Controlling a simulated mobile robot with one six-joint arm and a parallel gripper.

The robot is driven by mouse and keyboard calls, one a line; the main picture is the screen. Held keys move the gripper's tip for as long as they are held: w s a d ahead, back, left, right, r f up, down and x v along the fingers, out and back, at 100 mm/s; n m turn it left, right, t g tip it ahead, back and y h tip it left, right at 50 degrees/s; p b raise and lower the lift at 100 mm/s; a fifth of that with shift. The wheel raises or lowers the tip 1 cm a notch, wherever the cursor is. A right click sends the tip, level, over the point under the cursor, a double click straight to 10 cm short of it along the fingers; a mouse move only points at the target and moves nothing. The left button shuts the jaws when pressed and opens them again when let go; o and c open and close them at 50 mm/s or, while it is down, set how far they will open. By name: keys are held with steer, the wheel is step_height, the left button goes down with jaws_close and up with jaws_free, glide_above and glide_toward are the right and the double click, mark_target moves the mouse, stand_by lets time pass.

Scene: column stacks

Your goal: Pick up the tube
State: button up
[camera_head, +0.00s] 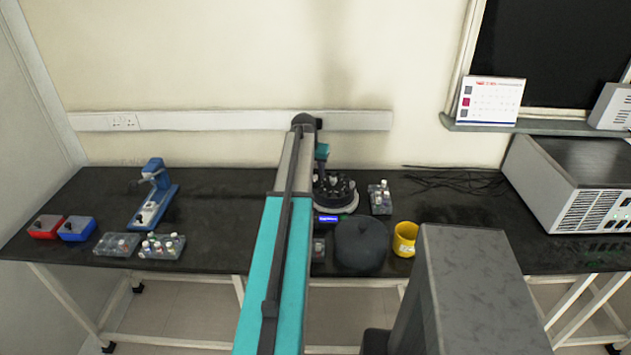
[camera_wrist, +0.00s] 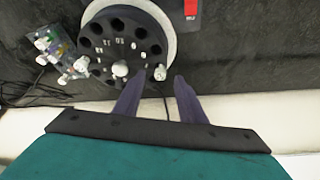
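A round black rotor with numbered holes (camera_wrist: 122,40) fills the upper middle of the wrist view. White-capped tubes stand in it, one at its lower middle (camera_wrist: 120,69) and one at its lower right rim (camera_wrist: 160,73). My gripper (camera_wrist: 155,84) is open, its two dark fingers apart with nothing between them that I can see. The rim tube's cap appears just beyond the gap between the fingertips; I cannot tell the height between them. In the head view the rotor machine (camera_head: 336,193) stands on the bench, partly covered by my arm. My fingertips are hidden there.
A rack with capped tubes (camera_head: 381,201) stands right of the machine, also in the wrist view (camera_wrist: 62,55). A dark rounded lid (camera_head: 361,245) and yellow cup (camera_head: 405,240) are in front. More racks (camera_head: 162,246) stand left. Loose cables (camera_head: 455,183) lie behind.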

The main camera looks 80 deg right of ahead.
mark_target(315, 182)
steer(key=shift+p+x, duration=0.3)
steer(key=shift+x, duration=1)
steer(key=shift+c, duration=0.2)
jaws_close()
